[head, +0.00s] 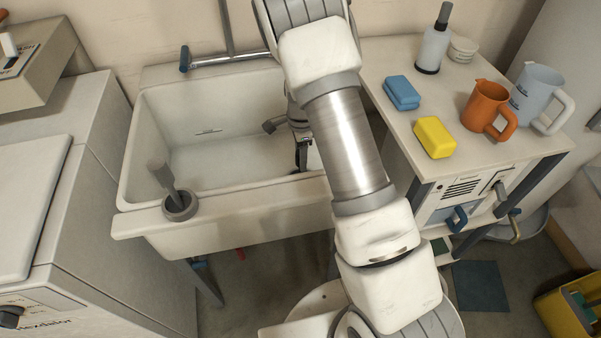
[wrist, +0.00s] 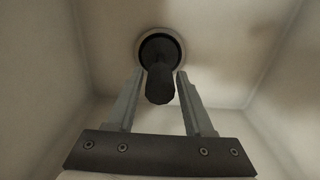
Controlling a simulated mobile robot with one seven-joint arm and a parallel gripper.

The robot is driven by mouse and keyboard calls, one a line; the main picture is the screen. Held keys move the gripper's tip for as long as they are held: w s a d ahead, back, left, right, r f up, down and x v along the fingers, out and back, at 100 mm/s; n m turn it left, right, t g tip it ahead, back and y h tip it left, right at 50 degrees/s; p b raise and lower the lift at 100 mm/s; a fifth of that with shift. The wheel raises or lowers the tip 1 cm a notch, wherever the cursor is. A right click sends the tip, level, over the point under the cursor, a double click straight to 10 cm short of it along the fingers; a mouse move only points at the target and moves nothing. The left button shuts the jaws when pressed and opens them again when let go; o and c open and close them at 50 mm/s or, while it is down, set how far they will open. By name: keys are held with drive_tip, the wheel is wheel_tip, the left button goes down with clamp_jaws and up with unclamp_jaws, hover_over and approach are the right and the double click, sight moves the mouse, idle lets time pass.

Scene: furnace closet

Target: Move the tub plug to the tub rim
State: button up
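The tub plug (wrist: 160,72) is a dark knobbed piece standing in the round, pale-ringed drain in the tub floor, in the wrist view. My gripper (wrist: 159,73) is open, with one finger on each side of the plug's knob and a small gap showing at both sides. In the head view my gripper (head: 302,156) reaches down into the white tub (head: 150,135), and I cannot make out the plug there. The tub rim (head: 250,205) runs along the front of the tub, with bare room right of a grey cup.
The grey cup (head: 180,209) with a grey handle stands on the front left rim. A tap pipe (head: 225,60) crosses the back. The right counter holds blue (head: 402,92) and yellow (head: 434,137) sponges, an orange jug (head: 484,107), a pale jug (head: 535,95) and a bottle (head: 433,48).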

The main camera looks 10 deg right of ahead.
clamp_jaws()
drive_tip(key=shift+r, duration=0.1)
drive_tip(key=shift+r+p, duration=1.6)
drive_tip(key=shift+r, duration=0.3)
